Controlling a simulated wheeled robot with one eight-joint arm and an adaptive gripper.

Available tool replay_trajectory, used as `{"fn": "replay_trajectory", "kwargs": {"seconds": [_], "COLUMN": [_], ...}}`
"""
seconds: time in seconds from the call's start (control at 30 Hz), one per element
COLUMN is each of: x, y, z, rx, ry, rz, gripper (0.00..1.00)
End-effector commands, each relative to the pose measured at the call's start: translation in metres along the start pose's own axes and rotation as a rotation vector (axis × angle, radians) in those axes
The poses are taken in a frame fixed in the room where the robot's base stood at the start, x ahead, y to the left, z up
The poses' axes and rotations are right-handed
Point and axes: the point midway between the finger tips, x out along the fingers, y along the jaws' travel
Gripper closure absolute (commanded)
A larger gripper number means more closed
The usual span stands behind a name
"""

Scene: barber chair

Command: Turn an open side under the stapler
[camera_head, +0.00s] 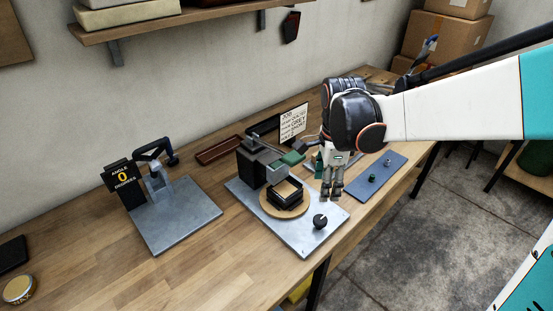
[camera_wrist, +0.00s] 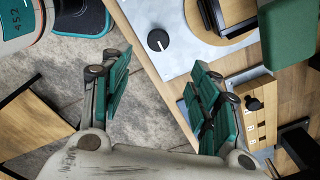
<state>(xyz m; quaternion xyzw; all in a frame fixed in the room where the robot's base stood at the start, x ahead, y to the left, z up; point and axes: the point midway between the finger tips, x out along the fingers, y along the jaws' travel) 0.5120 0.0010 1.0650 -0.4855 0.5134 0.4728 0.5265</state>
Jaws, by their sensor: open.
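The stapler (camera_head: 254,164) is a dark block with a green-tipped arm reaching over a round wooden turntable (camera_head: 265,207). A green part of it shows in the wrist view (camera_wrist: 280,30). A black-sided square piece (camera_head: 285,196) with a tan inside sits on the turntable; I cannot tell which of its sides is open. A black knob (camera_head: 320,221) stands on the grey base plate (camera_head: 301,240) in front of the turntable; its white mark shows in the wrist view (camera_wrist: 158,40). My gripper (camera_head: 332,193) is open and empty, above the plate's right edge, apart from the knob.
A job card (camera_head: 293,121) stands behind the stapler, its text too small to read fully. A clamp stand with an "ANGLE 0" sign (camera_head: 122,180) is at the left. The bench's front edge is near my gripper.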

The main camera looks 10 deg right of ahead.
Motion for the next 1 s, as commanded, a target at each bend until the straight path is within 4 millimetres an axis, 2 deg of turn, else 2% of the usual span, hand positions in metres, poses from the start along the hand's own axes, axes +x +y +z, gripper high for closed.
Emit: {"fn": "replay_trajectory", "kwargs": {"seconds": [0.27, 0.37, 0.8, 1.0], "x": [0.018, 0.032, 0.117, 0.139], "y": [-0.006, -0.006, -0.003, -0.002], "z": [0.001, 0.001, 0.000, 0.000], "rx": [0.078, 0.077, 0.075, 0.075], "ry": [0.003, 0.003, 0.003, 0.003], "rz": [0.027, 0.027, 0.025, 0.025], "gripper": [0.44, 0.44, 0.44, 0.44]}}
